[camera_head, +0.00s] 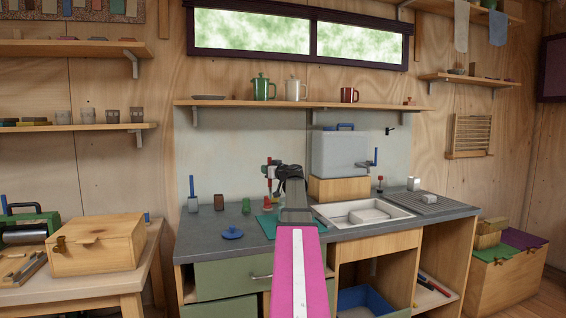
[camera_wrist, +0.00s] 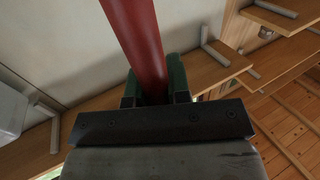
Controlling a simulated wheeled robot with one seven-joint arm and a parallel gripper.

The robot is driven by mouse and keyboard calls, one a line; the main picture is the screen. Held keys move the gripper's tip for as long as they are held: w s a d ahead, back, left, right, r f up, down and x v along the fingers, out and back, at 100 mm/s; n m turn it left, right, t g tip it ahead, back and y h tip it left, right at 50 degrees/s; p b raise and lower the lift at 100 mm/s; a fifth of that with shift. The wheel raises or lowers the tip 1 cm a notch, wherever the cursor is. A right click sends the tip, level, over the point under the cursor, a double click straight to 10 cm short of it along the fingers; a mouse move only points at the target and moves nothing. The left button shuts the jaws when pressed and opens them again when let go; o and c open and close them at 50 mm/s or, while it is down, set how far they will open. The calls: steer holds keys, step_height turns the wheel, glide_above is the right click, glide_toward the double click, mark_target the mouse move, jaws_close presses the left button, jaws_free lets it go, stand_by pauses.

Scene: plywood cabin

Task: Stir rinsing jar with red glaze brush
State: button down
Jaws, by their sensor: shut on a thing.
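My gripper (camera_wrist: 155,88) is shut on the red glaze brush (camera_wrist: 138,45); in the wrist view its thick red handle stands between the two green fingers. In the head view my gripper (camera_head: 272,170) is above the dark counter, over the teal mat (camera_head: 265,227), and a short piece of the red brush (camera_head: 270,173) shows at its fingers. The brush's bristle end cannot be made out. I cannot tell for sure which vessel is the rinsing jar; my arm and gripper cover part of the mat and whatever stands behind them.
The sink (camera_head: 340,221) and a grey tank (camera_head: 338,153) are at right. A mug shelf (camera_head: 220,103) runs above.

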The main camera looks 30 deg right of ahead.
steer(key=s+d+r+n+y, duration=0.1)
steer(key=s+d+r, duration=0.25)
steer(key=d, duration=0.25)
step_height(320, 180, down, 12)
steer(key=shift+r, duration=0.2)
stand_by(1.1)
steer(key=shift+w+d, duration=0.1)
steer(key=shift+d, duration=0.05)
steer(key=shift+w, duration=0.1)
